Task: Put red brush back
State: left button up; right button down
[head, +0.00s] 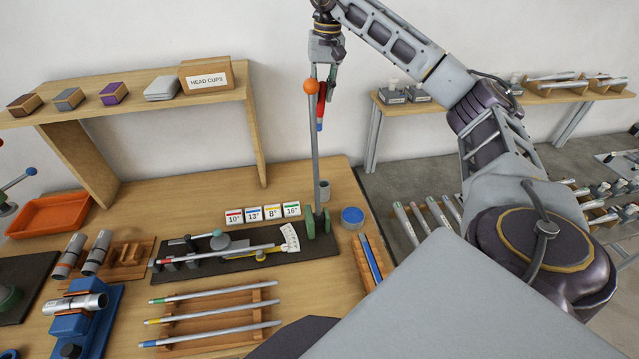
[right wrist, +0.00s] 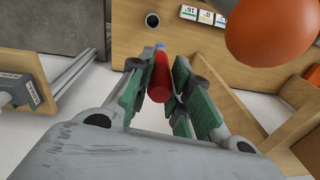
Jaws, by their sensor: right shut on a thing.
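The red brush (head: 320,106), with a blue end pointing down, hangs in my right gripper (head: 327,75) high above the bench. In the right wrist view the red brush (right wrist: 160,80) sits between the green finger pads of my right gripper (right wrist: 161,90), which is shut on it. A small grey cup (head: 324,191) stands on the bench well below the brush; in the right wrist view the cup (right wrist: 152,20) shows a dark opening beyond the brush's end. My left gripper is out of view.
A tall lever with an orange ball (head: 311,87) rises close beside my right gripper; the ball (right wrist: 272,32) looms in the right wrist view. A blue-topped tin (head: 352,216) stands near the cup. Several number cards (head: 262,213) stand left of it. A wooden shelf (head: 130,110) is at left.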

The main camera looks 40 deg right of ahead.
jog(key=shift+s+a, duration=0.1)
jog(key=shift+s, duration=0.05)
jog(key=shift+s+n, duration=0.35)
jog(key=shift+n, duration=0.05)
jog(key=shift+g, duration=0.3)
jog(key=shift+f, duration=0.15)
